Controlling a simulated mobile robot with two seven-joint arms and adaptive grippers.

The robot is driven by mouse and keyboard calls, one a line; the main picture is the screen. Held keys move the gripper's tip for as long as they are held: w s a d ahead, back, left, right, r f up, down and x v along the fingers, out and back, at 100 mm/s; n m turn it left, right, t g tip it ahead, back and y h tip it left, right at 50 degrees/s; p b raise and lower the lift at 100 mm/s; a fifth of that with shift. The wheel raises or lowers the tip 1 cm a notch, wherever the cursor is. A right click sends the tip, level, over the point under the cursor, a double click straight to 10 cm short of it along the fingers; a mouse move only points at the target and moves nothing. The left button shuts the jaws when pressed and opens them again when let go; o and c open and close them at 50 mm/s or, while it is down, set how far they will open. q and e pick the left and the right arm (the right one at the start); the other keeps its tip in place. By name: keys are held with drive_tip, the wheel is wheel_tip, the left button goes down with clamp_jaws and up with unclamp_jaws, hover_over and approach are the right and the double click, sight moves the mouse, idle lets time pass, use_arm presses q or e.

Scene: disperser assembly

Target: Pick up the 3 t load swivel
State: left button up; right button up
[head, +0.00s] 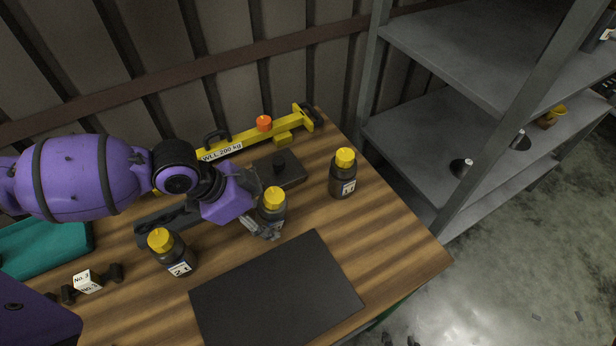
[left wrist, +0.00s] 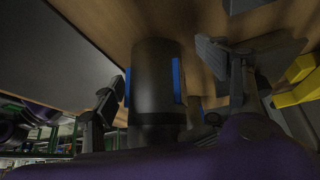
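Three dark cylindrical swivels with yellow caps stand upright on the wooden table in the head view. One swivel (head: 273,213) is at my left gripper (head: 260,208); its label is hidden. The swivel marked 2 t (head: 174,256) stands to its left and nearer, and another labelled swivel (head: 343,183) stands to its right; I cannot read that label surely. In the left wrist view, a dark cylinder (left wrist: 155,85) with blue strips stands between the spread fingers of the left gripper (left wrist: 168,80), with gaps visible on both sides. My right gripper is not in view.
A yellow lifting beam (head: 240,142) marked WLL 200 kg lies at the back. A dark block (head: 290,172) sits behind the gripper. A black mat (head: 275,295) is in front. A teal case (head: 45,247) is at left, grey shelves (head: 440,140) at right.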

use_arm(q)
drive_tip(key=shift+s, duration=0.1)
clamp_jaws()
idle(0.3)
drive_tip(key=shift+r, duration=0.2)
